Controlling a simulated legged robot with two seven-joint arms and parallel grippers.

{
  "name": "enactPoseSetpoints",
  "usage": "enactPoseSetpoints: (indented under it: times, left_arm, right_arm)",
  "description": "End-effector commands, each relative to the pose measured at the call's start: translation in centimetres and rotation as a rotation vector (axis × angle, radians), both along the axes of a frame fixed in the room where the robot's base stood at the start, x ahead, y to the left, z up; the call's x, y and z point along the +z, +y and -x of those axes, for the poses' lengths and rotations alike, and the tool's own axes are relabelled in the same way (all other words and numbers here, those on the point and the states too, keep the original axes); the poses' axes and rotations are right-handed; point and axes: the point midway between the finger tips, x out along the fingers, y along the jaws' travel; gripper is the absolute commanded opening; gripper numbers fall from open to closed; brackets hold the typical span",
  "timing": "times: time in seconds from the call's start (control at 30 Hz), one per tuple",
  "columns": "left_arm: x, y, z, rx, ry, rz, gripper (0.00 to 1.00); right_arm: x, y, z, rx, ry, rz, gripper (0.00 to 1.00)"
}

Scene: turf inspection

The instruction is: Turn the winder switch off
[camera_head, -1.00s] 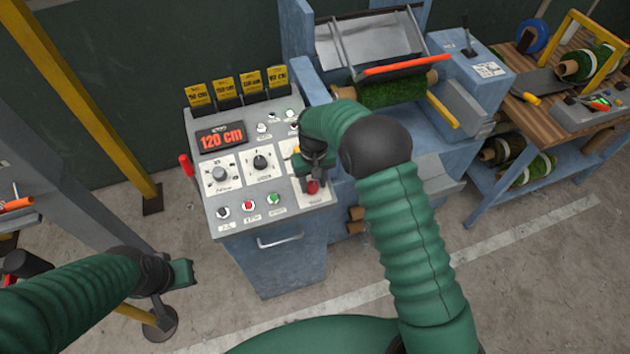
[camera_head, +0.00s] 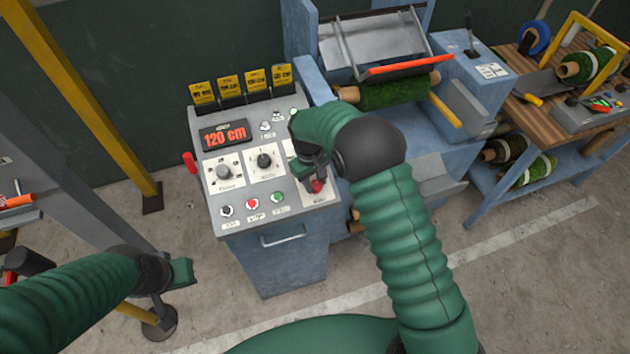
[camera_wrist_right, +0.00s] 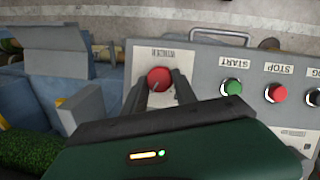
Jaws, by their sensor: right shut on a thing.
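The winder switch is a red round knob (camera_wrist_right: 158,80) on a white plate lettered WINDER in the right wrist view. In the head view its red knob (camera_head: 317,186) sits at the lower right of the grey control panel (camera_head: 210,172). My right gripper (camera_wrist_right: 161,88) is shut on the knob, with one dark finger on each side of it. The pointer position of the switch is hard to read. My left gripper (camera_head: 180,274) hangs at the lower left, away from the panel; its fingers do not show clearly.
Green (camera_head: 278,197), red (camera_head: 252,203) and black (camera_head: 227,211) buttons line the panel's front edge. Two dials and a 120 cm display (camera_head: 224,135) lie behind them. A turf roll (camera_head: 395,92) sits in the blue machine at the back. A wooden bench (camera_head: 545,110) stands right.

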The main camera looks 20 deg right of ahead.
Motion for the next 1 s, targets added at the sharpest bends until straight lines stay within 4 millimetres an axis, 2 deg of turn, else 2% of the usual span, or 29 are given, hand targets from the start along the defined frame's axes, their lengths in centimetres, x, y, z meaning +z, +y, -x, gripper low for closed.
enactPoseSetpoints:
  times: [1.0]
  left_arm:
    - [-1.4, 0.0, 0.0, 0.000, 0.000, 0.000, 0.00]
  right_arm:
    - [0.1, 0.7, 0.1, 0.902, -0.022, 0.325, 0.00]
